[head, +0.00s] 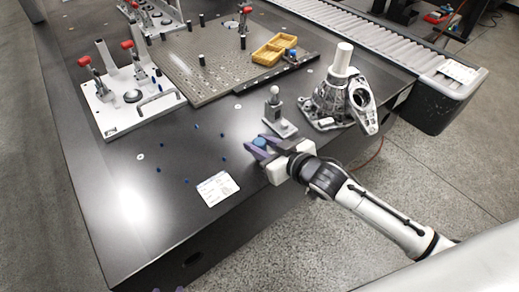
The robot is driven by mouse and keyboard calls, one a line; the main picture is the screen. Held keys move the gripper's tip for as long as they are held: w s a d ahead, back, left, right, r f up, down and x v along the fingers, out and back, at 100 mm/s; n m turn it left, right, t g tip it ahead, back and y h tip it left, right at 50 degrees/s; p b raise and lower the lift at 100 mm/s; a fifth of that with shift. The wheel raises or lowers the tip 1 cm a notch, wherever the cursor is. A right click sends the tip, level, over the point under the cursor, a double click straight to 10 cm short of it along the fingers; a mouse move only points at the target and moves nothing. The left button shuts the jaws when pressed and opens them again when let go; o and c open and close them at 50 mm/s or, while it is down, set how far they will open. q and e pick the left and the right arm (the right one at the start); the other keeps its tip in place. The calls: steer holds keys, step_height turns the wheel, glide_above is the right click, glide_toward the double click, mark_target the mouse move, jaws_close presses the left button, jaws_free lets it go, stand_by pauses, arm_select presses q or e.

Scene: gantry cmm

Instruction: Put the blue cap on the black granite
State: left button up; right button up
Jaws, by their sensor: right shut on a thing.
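My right gripper (257,146), with purple fingers, reaches in from the right over the front right part of the black granite (125,195). It is shut on the blue cap (260,142), a small round blue piece showing between the fingers. The fingers partly hide the cap, and I cannot tell whether it touches the granite. Purple tips of my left gripper (168,290) just show at the bottom edge; the rest is out of frame.
A grey stand with a ball (275,112) and a metal casting (335,100) are close behind my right gripper. A white label card (217,188) and several small blue dots lie to its left. A perforated plate (215,70) with a yellow tray (267,54) is farther back.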

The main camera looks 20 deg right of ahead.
steer(key=shift+f, duration=1)
steer(key=o, duration=1)
steer(key=shift+f, duration=0.1)
steer(key=shift+r, duration=0.2)
steer(key=p+v, duration=0.1)
steer(key=v, duration=1.1)
steer(key=s+a+f+g, duration=0.1)
steer(key=s+f, duration=0.4)
steer(key=f, duration=0.1)
steer(key=s+a+f+m+g+h, duration=0.1)
steer(key=s+f, duration=0.4)
steer(key=f, duration=0.1)
steer(key=s+a+f+m+g+h, duration=0.1)
steer(key=s+f+g, duration=0.1)
steer(key=s+f, duration=0.3)
steer(key=shift+s+a+f, duration=0.25)
steer(key=shift+s+f, duration=0.15)
steer(key=shift+f, duration=0.15)
